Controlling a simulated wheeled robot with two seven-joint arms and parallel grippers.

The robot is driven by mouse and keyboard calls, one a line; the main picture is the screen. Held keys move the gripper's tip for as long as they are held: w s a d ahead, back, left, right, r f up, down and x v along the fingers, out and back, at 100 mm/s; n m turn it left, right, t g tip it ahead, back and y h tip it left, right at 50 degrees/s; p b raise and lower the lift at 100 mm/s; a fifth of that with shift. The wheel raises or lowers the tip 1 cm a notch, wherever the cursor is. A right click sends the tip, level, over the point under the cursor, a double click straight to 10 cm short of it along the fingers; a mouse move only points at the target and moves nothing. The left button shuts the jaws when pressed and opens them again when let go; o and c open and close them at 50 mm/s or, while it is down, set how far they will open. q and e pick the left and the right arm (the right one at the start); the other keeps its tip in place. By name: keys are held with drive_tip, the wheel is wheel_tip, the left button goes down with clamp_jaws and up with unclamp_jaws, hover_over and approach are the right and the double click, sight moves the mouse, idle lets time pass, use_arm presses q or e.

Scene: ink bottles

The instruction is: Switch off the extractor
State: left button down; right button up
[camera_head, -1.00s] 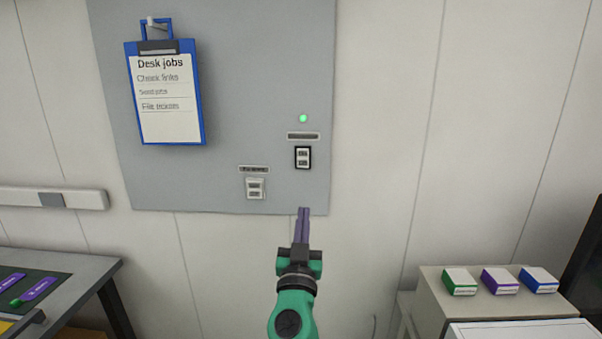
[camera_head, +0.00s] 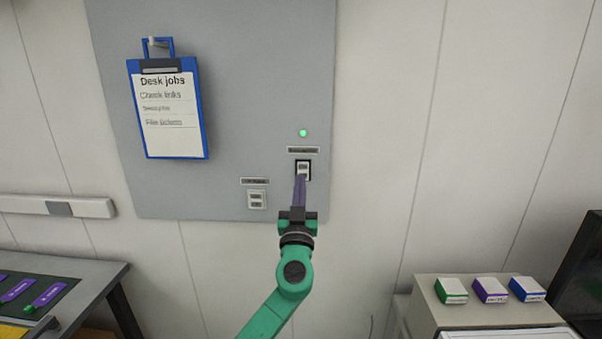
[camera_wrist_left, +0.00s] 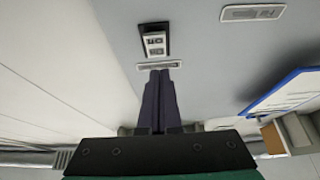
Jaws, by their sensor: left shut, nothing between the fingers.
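A black-framed rocker switch (camera_head: 303,165) sits low on the grey wall panel, under a small label plate (camera_head: 303,150) and a lit green light (camera_head: 303,133). The label is too blurred to read. My left gripper (camera_head: 300,178) is shut and empty; its purple fingers point up and cover the lower part of this switch in the head view. In the left wrist view the switch (camera_wrist_left: 155,42) is fully visible just beyond the fingertips (camera_wrist_left: 160,73), which overlap the label's edge. I cannot tell whether they touch. My right gripper is not in view.
A second, white switch (camera_head: 257,199) with its own label is lower left. A blue clipboard (camera_head: 172,110) hangs on the grey panel (camera_head: 240,70). A desk (camera_head: 90,280) stands at left; a cabinet (camera_head: 430,315) with small boxes stands at right.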

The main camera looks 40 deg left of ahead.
sight(302, 172)
use_arm(q)
drive_tip(key=w, duration=0.1)
drive_tip(key=w+a+f, duration=0.1)
drive_tip(key=a, duration=0.1)
drive_tip(key=shift+w+a+f, duration=0.15)
drive_tip(key=shift+w+f, duration=0.1)
drive_tip(key=shift+w, duration=0.15)
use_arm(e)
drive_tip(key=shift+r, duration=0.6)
